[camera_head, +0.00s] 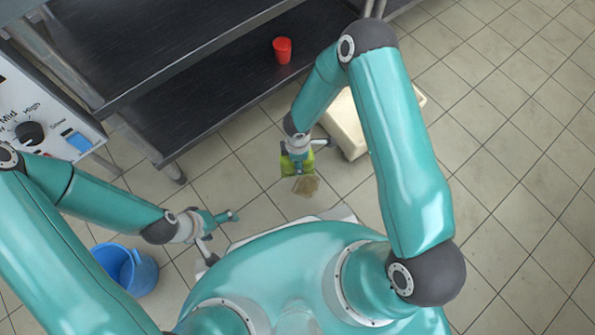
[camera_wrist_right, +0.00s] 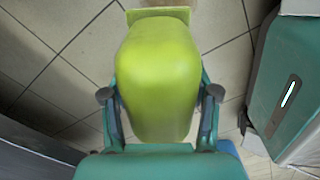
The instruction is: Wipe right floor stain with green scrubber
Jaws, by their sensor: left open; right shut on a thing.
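The green scrubber (camera_head: 285,164) is in my right gripper (camera_head: 297,153), low over the floor in the middle of the head view. In the right wrist view the scrubber (camera_wrist_right: 158,80) fills the space between the two fingers, which are shut on it. A brown floor stain (camera_head: 306,187) shows at the scrubber's lower edge in the head view, partly hidden by it. I cannot tell whether the scrubber touches the floor. My left gripper (camera_head: 221,238) is open and empty at the lower left, above the tiles.
A blue bucket (camera_head: 128,270) stands on the floor at lower left. A cream box (camera_head: 348,125) stands just behind my right gripper. A dark shelf unit (camera_head: 205,110) holds a red cup (camera_head: 282,50). A control panel (camera_head: 45,125) is at far left. Tiles at the right are clear.

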